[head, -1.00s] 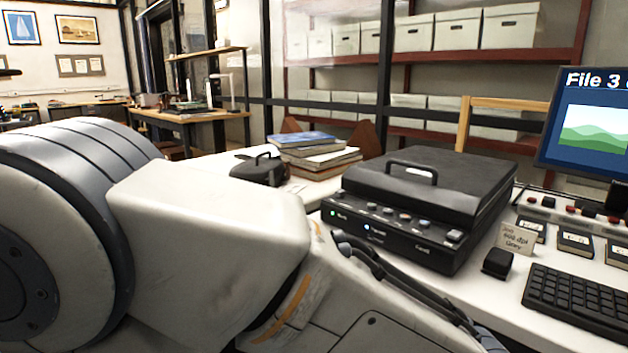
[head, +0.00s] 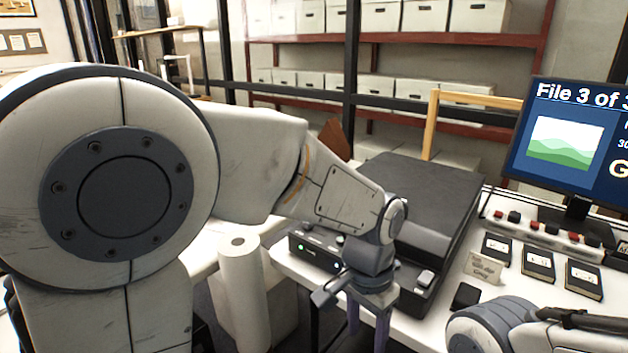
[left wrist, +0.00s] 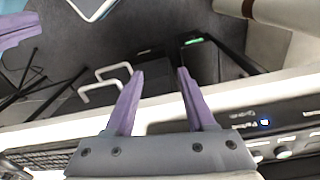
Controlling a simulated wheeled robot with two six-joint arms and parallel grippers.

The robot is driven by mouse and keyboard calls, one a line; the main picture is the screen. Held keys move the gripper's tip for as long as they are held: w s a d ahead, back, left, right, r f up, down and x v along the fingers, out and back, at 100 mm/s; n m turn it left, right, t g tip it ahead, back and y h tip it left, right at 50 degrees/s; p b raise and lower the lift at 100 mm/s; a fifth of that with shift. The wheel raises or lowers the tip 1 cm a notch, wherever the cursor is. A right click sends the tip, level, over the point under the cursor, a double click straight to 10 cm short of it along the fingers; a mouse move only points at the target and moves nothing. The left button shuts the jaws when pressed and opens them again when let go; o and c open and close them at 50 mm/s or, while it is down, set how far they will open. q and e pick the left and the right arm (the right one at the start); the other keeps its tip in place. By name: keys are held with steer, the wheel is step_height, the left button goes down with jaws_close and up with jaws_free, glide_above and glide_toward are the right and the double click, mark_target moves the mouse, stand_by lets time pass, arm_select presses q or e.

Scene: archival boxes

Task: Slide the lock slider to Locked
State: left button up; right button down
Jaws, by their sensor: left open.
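The black scanner (head: 425,205) sits on the white desk, lid closed. My left arm hides much of its front panel. A pale key (head: 425,278) shows at the panel's right end. I cannot make out the lock slider or its setting. In the left wrist view the panel (left wrist: 290,128) runs along the right, with a blue light and knobs. My left gripper (head: 368,325) is open and empty, its purple fingers pointing down by the scanner's front; it also shows in the left wrist view (left wrist: 157,80). My right arm (head: 500,330) is at bottom right; its fingers are hidden in the head view.
A white paper roll (head: 240,285) stands left of the scanner. A small black block (head: 466,295), a card (head: 483,268) and several black cartridges (head: 540,264) lie right of it. A monitor (head: 565,145) stands behind. A purple finger-like part (left wrist: 15,30) enters the wrist view's left edge.

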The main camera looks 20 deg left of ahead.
arm_select(q)
steer(key=w+a+r+n+p, duration=0.1)
steer(key=w+a+r+p, duration=0.3)
steer(key=w+r+p, duration=0.25)
steer(key=w+a+r+p, duration=0.3)
steer(key=w+r+p, duration=0.3)
steer(key=w, duration=0.2)
steer(key=w+a+r+n+p, duration=0.1)
steer(key=w+a+r+p, duration=0.1)
steer(key=w+a+p, duration=0.8)
steer(key=shift+y, duration=0.3)
steer(key=f, duration=0.3)
steer(key=s+f, duration=0.1)
steer(key=f, duration=0.2)
steer(key=a+f, duration=0.1)
steer(key=f, duration=0.2)
steer(key=shift+s+f, duration=0.15)
steer(key=shift+s, duration=0.15)
arm_select(e)
step_height(320, 180, up, 25)
steer(key=shift+r, duration=0.2)
arm_select(q)
jaws_close()
